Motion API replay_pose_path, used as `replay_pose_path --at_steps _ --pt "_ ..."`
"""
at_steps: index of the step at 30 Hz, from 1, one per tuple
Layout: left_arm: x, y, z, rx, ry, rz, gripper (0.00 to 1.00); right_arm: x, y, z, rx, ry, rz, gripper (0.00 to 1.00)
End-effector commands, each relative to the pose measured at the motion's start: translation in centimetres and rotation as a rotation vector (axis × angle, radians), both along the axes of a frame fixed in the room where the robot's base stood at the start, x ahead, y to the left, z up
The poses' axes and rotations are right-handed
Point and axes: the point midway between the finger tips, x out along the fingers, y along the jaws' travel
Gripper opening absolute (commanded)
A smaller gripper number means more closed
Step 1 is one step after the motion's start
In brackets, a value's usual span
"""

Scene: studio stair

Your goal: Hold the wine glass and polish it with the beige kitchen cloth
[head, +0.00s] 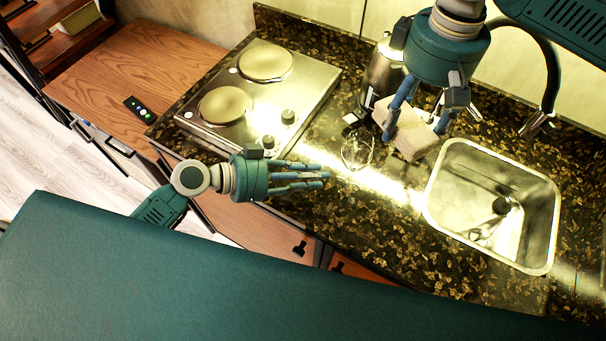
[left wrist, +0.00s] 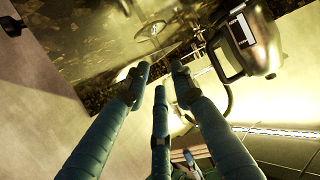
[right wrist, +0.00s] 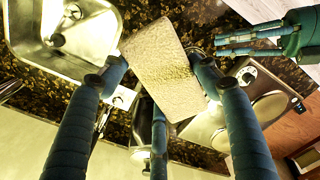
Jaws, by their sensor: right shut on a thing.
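The clear wine glass (head: 357,152) stands on the dark speckled counter between the hob and the sink; it is hard to make out in the glare. It also shows faintly in the left wrist view (left wrist: 151,30). The beige kitchen cloth (head: 408,132) is a flat block-like piece, held above the counter by my right gripper (head: 420,112). In the right wrist view the cloth (right wrist: 160,70) sits between the fingers. My left gripper (head: 312,178) is open and empty, its fingers pointing right towards the glass, a short way left of it and apart from it.
A kettle (head: 383,72) stands behind the glass, near my right gripper. The two-plate hob (head: 262,95) is at the left, and the sink (head: 492,205) with a black tap (head: 540,118) is at the right. The counter in front of the glass is clear.

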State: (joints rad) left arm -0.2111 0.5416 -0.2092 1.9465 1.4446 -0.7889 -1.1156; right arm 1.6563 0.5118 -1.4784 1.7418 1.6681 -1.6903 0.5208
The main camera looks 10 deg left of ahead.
Motion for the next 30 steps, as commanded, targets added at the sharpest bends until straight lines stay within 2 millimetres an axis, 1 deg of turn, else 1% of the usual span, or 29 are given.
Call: replay_pose_path --at_steps 1,3,9,15,19,27,28,30 --pt "0.5 -0.9 -0.2 -0.005 -0.002 0.0 0.24 0.0 0.0 0.0 0.0 0.0 0.0 0.4" --pt "1.2 -2.0 -0.8 -0.006 -0.001 0.001 0.24 0.0 0.0 0.0 0.0 0.0 0.0 0.4" --pt "2.8 -5.0 -2.2 -0.004 0.0 0.0 0.24 0.0 0.0 0.0 0.0 0.0 0.0 0.4" --pt "3.9 -6.9 -3.2 -0.002 0.001 0.001 0.24 0.0 0.0 0.0 0.0 0.0 0.0 0.4" --pt "4.2 -7.4 -3.5 0.0 0.0 -0.001 0.24 0.0 0.0 0.0 0.0 0.0 0.0 0.4" --pt "4.2 -7.5 -3.6 0.0 0.002 -0.001 0.24 0.0 0.0 0.0 0.0 0.0 0.0 0.4" --pt "4.2 -7.5 -3.6 0.0 0.002 -0.001 0.22 0.0 0.0 0.0 0.0 0.0 0.0 0.4" --pt "4.2 -7.5 -3.6 0.0 0.002 -0.001 0.08 0.0 0.0 0.0 0.0 0.0 0.0 0.4"
